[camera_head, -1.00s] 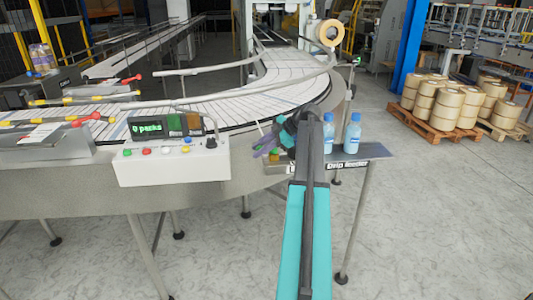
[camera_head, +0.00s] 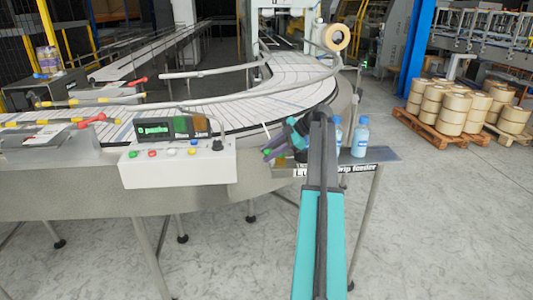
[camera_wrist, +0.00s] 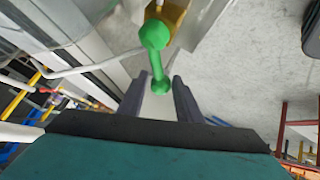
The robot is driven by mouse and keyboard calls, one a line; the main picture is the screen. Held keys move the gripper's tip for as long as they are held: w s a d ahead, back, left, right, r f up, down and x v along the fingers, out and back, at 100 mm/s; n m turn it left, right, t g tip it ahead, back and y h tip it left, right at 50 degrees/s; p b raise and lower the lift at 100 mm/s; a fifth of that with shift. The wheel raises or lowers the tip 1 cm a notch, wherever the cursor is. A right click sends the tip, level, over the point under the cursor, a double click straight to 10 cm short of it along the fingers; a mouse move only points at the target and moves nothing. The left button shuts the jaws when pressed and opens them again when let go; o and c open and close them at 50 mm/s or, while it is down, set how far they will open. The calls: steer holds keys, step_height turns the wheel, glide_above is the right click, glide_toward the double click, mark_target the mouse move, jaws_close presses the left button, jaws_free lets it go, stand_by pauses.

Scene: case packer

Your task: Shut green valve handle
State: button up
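The green valve handle (camera_wrist: 158,62) is a bar with rounded ends, seen in the wrist view on a brass-coloured valve body (camera_wrist: 168,14). Its lower end shows between the two fingers of my gripper (camera_wrist: 160,76). The fingers stand apart with gaps on both sides of the handle, so my gripper is open. I cannot tell how deep the handle sits between them. In the head view my gripper (camera_head: 270,154) is at the left end of the drip feeder shelf (camera_head: 380,154), where my arm hides much of the valve area.
Blue bottles (camera_head: 361,137) stand on the shelf just right of my arm. A control box (camera_head: 178,163) with buttons and a display is to the left. The curved conveyor (camera_head: 290,75) lies behind. Open floor (camera_head: 450,220) is at the right.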

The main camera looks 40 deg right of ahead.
steer(key=shift+w+a, duration=0.2)
steer(key=shift+a, duration=0.05)
steer(key=b+v, duration=0.3)
steer(key=v, duration=1.1)
steer(key=shift+s, duration=0.1)
